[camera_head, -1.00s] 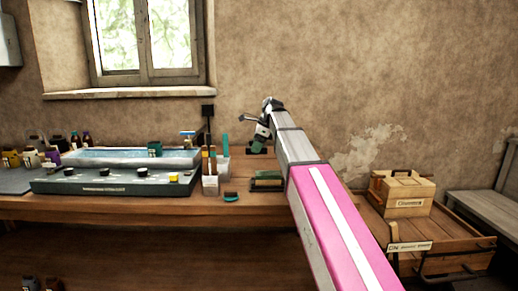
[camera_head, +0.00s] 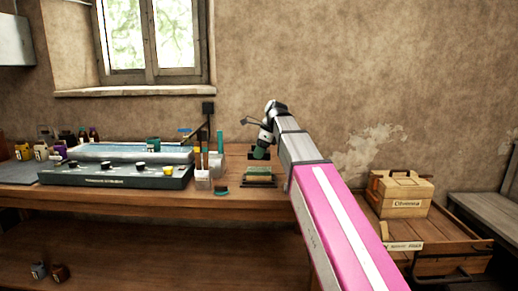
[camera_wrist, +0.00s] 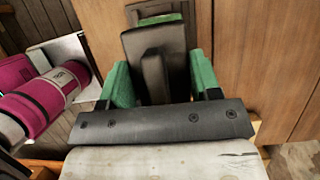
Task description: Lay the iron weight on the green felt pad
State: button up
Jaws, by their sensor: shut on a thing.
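In the wrist view, my gripper (camera_wrist: 161,82) has green fingers shut on the dark iron weight (camera_wrist: 153,50), a blocky shape with a narrower upright part. The weight also shows in the head view (camera_head: 258,157) as a small dark shape under my gripper (camera_head: 262,148). A green-topped pad (camera_head: 259,171) lies on the wooden bench just in front of and below it. In the wrist view a green strip (camera_wrist: 160,18) shows beyond the weight, partly hidden by it. I cannot tell whether the weight touches anything below.
A long grey tray unit with knobs (camera_head: 115,175) and a brush holder (camera_head: 203,178) stand left of the pad, with a small dark-green item (camera_head: 221,190) between. A wooden box (camera_head: 401,193) sits on a crate (camera_head: 440,246) at right.

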aim_at(259, 169)
jog(key=shift+f, duration=2.2)
jog(key=shift+f, duration=0.1)
jog(key=o, duration=1.4)
